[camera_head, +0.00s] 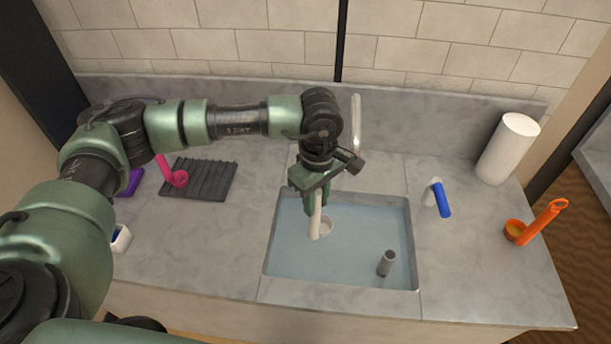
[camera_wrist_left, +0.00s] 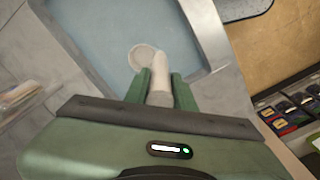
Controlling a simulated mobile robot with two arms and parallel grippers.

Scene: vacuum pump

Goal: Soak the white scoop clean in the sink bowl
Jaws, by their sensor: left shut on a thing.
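The white scoop (camera_head: 315,222) is held by its handle in my left gripper (camera_head: 314,205), which is shut on it. The scoop hangs down over the left part of the sink bowl (camera_head: 340,265), with its cup (camera_head: 325,228) low at the bluish water. I cannot tell how deep the cup sits. In the left wrist view the scoop's cup (camera_wrist_left: 147,58) and handle (camera_wrist_left: 160,75) show between the fingers (camera_wrist_left: 160,88), above the blue water (camera_wrist_left: 100,30). My right gripper is not in view.
A grey cylinder (camera_head: 386,263) stands in the sink's front right. A pink scoop (camera_head: 178,178) lies on a dark ribbed mat (camera_head: 208,182) at left. A blue and white object (camera_head: 440,198), an orange scoop (camera_head: 540,222) and a paper roll (camera_head: 508,148) are at right. The faucet (camera_head: 356,120) rises behind the sink.

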